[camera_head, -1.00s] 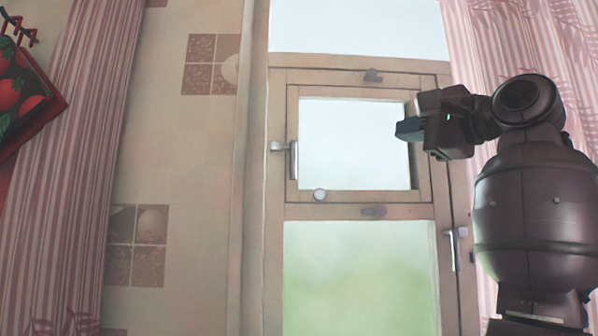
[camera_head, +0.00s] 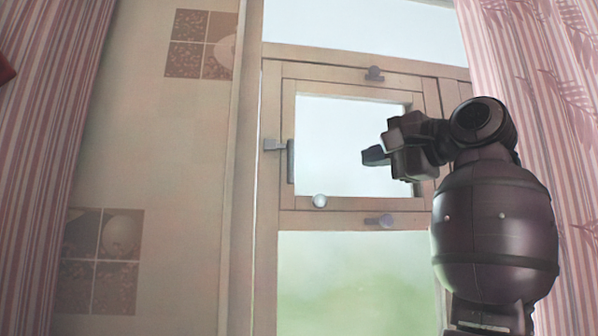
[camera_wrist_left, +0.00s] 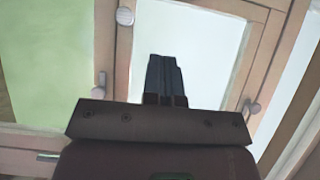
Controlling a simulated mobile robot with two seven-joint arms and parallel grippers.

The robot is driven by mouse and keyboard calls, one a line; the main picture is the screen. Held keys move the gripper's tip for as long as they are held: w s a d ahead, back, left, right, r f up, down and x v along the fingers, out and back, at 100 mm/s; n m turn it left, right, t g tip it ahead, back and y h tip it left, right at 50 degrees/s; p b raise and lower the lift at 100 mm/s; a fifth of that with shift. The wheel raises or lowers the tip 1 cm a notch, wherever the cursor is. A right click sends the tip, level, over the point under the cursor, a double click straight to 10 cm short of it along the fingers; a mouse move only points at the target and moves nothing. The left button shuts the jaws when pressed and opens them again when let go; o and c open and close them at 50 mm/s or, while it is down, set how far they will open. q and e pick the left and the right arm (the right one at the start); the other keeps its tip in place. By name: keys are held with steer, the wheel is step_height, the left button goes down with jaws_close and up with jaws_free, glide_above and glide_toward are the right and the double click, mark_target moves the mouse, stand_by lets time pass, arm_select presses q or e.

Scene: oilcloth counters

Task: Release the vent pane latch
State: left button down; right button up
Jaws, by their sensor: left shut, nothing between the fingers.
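The vent pane (camera_head: 345,125) is a small wooden-framed window and looks shut in its frame. A grey metal latch handle (camera_head: 290,160) hangs upright on its left side, with a short bracket (camera_head: 273,145) beside it. A round pale knob (camera_head: 320,200) sits on the lower rail; it also shows in the left wrist view (camera_wrist_left: 125,16). My left gripper (camera_head: 378,153) is shut and empty in front of the pane's right half, pointing left, apart from the handle. Its closed fingers (camera_wrist_left: 165,75) cross the pane in the left wrist view. My right gripper is in neither view.
A larger pane (camera_head: 350,280) lies beneath. Pink curtains hang at left (camera_head: 50,130) and right (camera_head: 560,110). The space before the handle looks clear.

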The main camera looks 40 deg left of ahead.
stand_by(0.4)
arm_select(q)
steer(key=shift+a, duration=0.1)
steer(key=shift+s+a, duration=0.2)
steer(key=shift+a, duration=1.95)
steer(key=shift+s+a, duration=0.2)
steer(key=shift+a, duration=2)
steer(key=shift+s+a, duration=0.2)
steer(key=shift+a, duration=1.95)
steer(key=shift+s, duration=0.15)
